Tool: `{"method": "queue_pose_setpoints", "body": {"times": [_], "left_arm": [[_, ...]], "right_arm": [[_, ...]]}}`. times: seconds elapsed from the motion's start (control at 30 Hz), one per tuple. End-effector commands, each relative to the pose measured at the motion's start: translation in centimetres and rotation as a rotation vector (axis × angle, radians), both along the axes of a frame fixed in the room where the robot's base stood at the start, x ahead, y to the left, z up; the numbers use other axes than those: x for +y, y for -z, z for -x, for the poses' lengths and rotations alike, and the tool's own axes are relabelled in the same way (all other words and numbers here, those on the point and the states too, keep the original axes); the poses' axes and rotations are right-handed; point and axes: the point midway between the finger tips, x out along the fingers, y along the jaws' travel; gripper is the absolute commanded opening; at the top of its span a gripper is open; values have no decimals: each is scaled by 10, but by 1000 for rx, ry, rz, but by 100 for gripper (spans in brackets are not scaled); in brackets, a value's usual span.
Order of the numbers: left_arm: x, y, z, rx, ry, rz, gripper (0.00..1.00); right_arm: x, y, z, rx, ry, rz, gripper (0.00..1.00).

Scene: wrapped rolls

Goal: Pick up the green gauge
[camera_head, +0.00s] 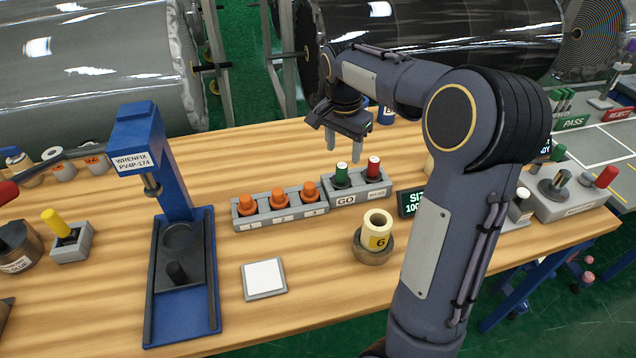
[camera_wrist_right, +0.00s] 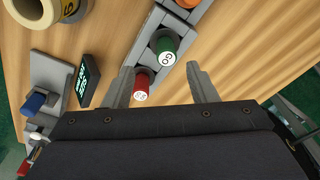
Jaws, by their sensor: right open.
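The green gauge (camera_head: 342,175), a plug with a green cap, stands upright in the left seat of a grey holder (camera_head: 345,197) marked GO. The red gauge (camera_head: 374,168) stands beside it in the right seat. In the right wrist view the green gauge (camera_wrist_right: 165,45) has GO on its cap, and the red gauge (camera_wrist_right: 141,90) is close by. My right gripper (camera_head: 347,147) is open and empty, above and a little behind the holder. In the right wrist view its fingertips (camera_wrist_right: 159,70) are spread, with the green gauge beyond them. My left gripper is not in view.
A grey block with several orange-capped plugs (camera_head: 278,200) adjoins the holder on the left. A cream roll (camera_head: 377,228) stands in a round cup in front. A small display (camera_head: 411,203) is to the right. A blue press (camera_head: 165,165) and white-topped pad (camera_head: 264,277) are at left.

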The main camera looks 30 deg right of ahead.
Motion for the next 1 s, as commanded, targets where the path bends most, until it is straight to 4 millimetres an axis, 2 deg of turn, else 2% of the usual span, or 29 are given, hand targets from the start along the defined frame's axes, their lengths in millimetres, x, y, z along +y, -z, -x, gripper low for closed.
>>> {"method": "queue_pose_setpoints", "body": {"times": [0.17,0.7,0.97,1.0], "left_arm": [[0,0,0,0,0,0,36],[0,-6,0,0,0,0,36],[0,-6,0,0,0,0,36],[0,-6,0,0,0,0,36]], "right_arm": [[-8,10,-11,19,55,32,52],[-17,76,-14,18,52,28,52],[-17,80,-15,15,51,28,52],[-17,80,-15,15,51,28,50]]}}
